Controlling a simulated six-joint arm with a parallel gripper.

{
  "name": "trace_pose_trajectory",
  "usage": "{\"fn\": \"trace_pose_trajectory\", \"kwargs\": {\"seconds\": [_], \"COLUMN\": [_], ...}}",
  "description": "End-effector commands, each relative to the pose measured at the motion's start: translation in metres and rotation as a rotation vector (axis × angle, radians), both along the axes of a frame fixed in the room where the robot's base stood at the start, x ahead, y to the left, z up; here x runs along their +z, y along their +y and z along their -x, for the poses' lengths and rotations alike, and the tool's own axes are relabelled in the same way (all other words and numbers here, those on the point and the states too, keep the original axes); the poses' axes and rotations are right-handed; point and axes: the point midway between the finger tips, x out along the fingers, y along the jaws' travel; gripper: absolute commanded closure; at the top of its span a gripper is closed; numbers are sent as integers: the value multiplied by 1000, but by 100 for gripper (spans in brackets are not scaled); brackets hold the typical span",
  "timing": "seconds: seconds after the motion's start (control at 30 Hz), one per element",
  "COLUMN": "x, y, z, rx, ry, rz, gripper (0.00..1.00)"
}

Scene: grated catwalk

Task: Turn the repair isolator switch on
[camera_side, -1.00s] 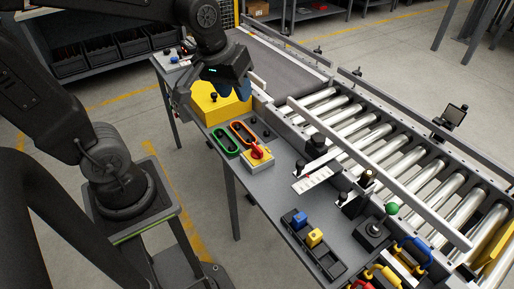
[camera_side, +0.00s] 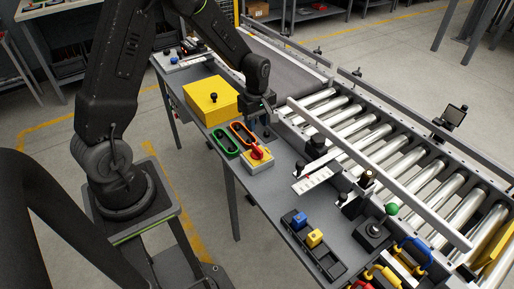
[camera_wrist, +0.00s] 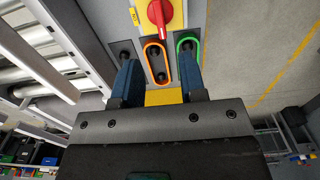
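The isolator switch is a red rotary knob (camera_side: 257,153) on a yellow plate, on a small light grey box (camera_side: 258,164) on the bench. In the wrist view the red knob (camera_wrist: 160,13) is at the top edge, partly cut off, on its yellow plate (camera_wrist: 178,17). My gripper (camera_side: 264,128) is over the bench behind the knob, apart from it, pointing down. In the wrist view its two blue fingers (camera_wrist: 160,80) are spread with nothing held between them.
Orange-rimmed (camera_side: 241,133) and green-rimmed (camera_side: 225,142) control plates lie beside the switch. A yellow box (camera_side: 211,97) with a black knob stands to the left. A roller conveyor (camera_side: 380,140) runs along the right. A white label strip (camera_side: 312,179) lies in front.

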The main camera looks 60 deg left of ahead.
Motion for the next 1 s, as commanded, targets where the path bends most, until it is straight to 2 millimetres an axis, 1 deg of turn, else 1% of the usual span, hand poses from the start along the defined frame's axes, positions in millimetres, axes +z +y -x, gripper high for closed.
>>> {"fn": "trace_pose_trajectory", "kwargs": {"seconds": [0.03, 0.3, 0.5, 0.6, 0.7, 0.97, 1.0], "x": [-12, -67, -97, -105, -109, -110, -110], "y": [0, -1, 0, 0, 0, 0, 0], "z": [1, 1, 0, 0, 0, 0, 0], "rx": [-1, -2, -3, -3, -3, -3, -3], "ry": [5, 5, 1, 0, -2, -3, -3], "rz": [2, 2, 1, 1, 1, 0, 0], "gripper": [62, 62, 62, 62, 62, 62, 64]}}
